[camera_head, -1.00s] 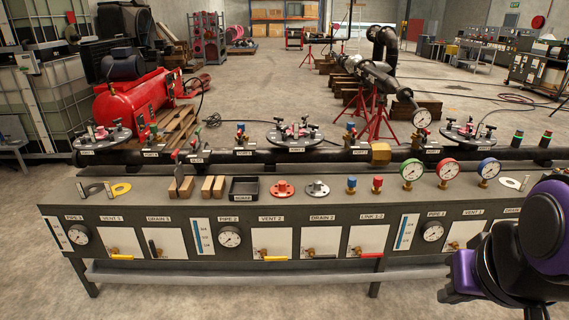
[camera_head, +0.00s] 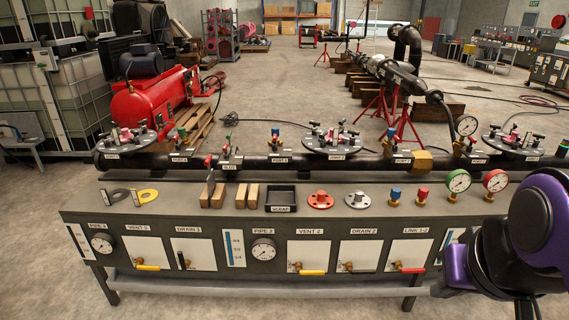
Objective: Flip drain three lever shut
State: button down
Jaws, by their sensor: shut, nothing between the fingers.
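The drain three valve is on the front of the bench, under the label DRAIN 3 (camera_head: 188,229), left of the middle in the head view. Its black lever (camera_head: 181,261) stands upright against a white plate (camera_head: 203,254), beside a small brass body. The vent three lever (camera_head: 148,267) to its left is yellow and lies level. My arm shows at the right edge, well away from the drain three lever. My gripper itself is not visible.
The bench top (camera_head: 350,228) carries wooden blocks (camera_head: 247,195), a black scrap tray (camera_head: 281,209), flanges and gauges. A dark pipe (camera_head: 260,163) with flanged spools runs behind. The level red link lever (camera_head: 411,270) is farther right. Bare floor shows below the bench.

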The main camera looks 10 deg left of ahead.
aim_at(186, 264)
jog(key=i+j, duration=0.2)
jog(key=j, duration=0.25)
jog(key=i+j+u, duration=0.15)
jog(key=j, duration=0.35)
jog(key=i+j, duration=0.2)
jog(key=j, duration=0.25)
jog(key=i+j+u, duration=0.15)
jog(key=j, duration=0.3)
jog(key=i+j, duration=0.3)
jog(key=i+j+u, duration=0.15)
jog(key=j, duration=0.4)
jog(key=k+l+u, duration=0.25)
jog(key=i+z, duration=0.15)
jog(key=z, duration=0.35)
jog(key=i+j+u, duration=0.25)
jog(key=k, duration=0.1)
